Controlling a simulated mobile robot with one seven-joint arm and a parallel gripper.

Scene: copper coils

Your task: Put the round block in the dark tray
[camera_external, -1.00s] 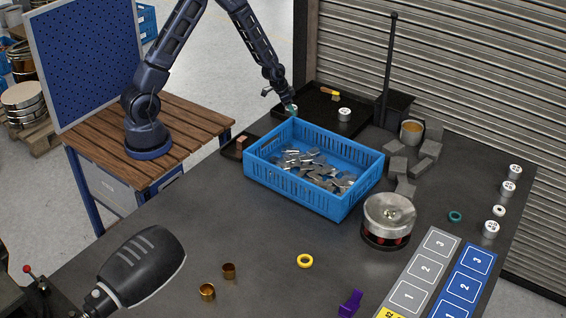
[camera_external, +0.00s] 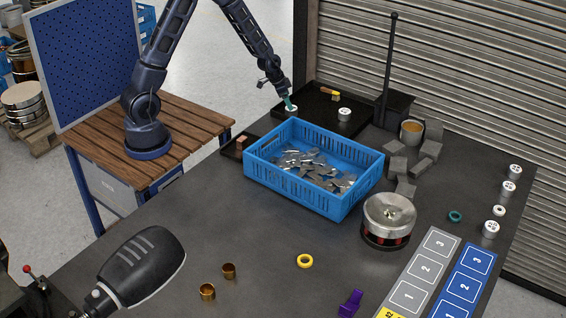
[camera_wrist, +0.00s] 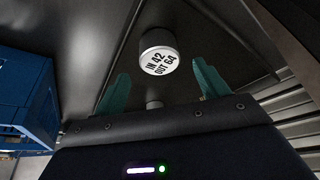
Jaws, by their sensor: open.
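A white round block (camera_external: 291,109) stands in the dark tray (camera_external: 316,106), near its left end, in the external view. My gripper (camera_external: 289,99) is just above this block, with teal fingers pointing down. A second white round block (camera_external: 344,114) stands in the same tray to the right. In the wrist view my gripper (camera_wrist: 162,85) has its two teal fingers spread apart. A white round block (camera_wrist: 158,52) with printed text shows beyond the fingertips. Another pale round piece (camera_wrist: 153,104) shows between the fingers, partly hidden by the gripper body.
A blue crate (camera_external: 352,207) of metal pieces stands in front of the tray. More white round blocks (camera_external: 508,187) stand at the table's right edge. The front middle is fairly clear.

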